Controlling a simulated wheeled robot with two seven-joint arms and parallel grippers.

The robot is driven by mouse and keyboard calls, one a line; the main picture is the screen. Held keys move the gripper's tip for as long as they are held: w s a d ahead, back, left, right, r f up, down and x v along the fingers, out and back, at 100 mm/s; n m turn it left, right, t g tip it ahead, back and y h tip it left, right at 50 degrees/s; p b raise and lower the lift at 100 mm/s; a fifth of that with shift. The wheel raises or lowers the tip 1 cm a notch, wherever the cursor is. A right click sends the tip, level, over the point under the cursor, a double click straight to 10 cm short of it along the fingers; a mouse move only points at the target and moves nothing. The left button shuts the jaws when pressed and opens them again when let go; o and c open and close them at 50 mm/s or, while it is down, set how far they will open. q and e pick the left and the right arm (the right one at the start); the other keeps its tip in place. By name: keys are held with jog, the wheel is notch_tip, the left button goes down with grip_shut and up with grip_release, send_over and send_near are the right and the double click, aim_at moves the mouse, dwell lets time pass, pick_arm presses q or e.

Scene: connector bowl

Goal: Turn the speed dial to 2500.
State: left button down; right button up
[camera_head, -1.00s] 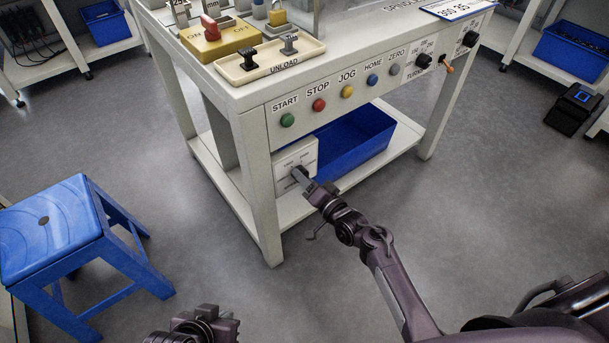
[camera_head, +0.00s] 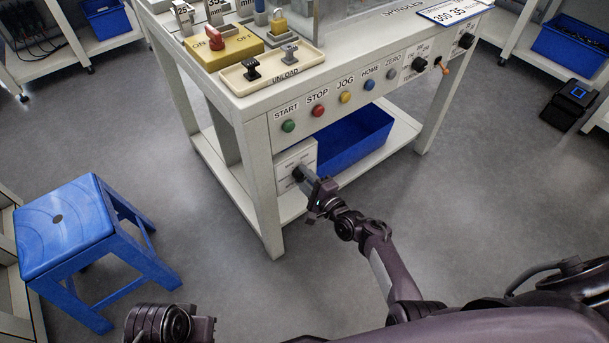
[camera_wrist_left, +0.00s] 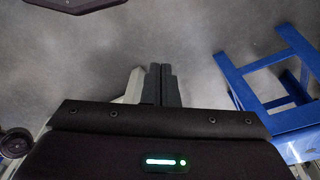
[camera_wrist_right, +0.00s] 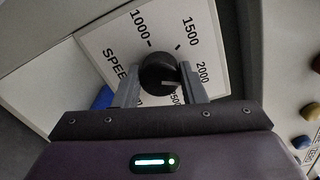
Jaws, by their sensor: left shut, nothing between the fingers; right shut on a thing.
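The speed dial (camera_wrist_right: 158,72) is a round black knob on a white plate (camera_wrist_right: 106,38) printed with SPEED and numbers from 1000 to 2500. My right gripper (camera_wrist_right: 160,88) is shut on the dial, one finger on each side. The dial's pale pointer line points right and slightly down, near the 2000 and 2500 labels; the right finger partly covers 2500, so the exact reading is unclear. In the head view my right gripper (camera_head: 304,180) is at the white box (camera_head: 295,160) under the bench. My left gripper (camera_wrist_left: 160,86) is shut and empty over the floor.
A blue bin (camera_head: 352,140) stands beside the box on the lower shelf. The bench front (camera_head: 330,117) carries coloured buttons and black knobs above my right gripper. A blue stool (camera_head: 65,225) stands at the left. Grey floor lies free between the stool and bench.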

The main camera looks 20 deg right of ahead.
jog(key=shift+r+m, duration=0.15)
jog(key=shift+m, duration=0.85)
jog(key=shift+m+p, duration=0.5)
jog(key=shift+m, duration=0.4)
jog(key=m, duration=0.2)
jog(key=shift+m+p, duration=0.3)
jog(key=m, duration=0.2)
jog(key=shift+d+m, duration=0.1)
jog(key=shift+m, duration=0.2)
pick_arm(q)
notch_tip(320, 180, down, 6)
jog(key=a, duration=0.1)
jog(key=shift+w+p, duration=0.3)
jog(key=shift+w, duration=0.05)
pick_arm(e)
jog(key=shift+m, duration=1.7)
jog(key=o, duration=1)
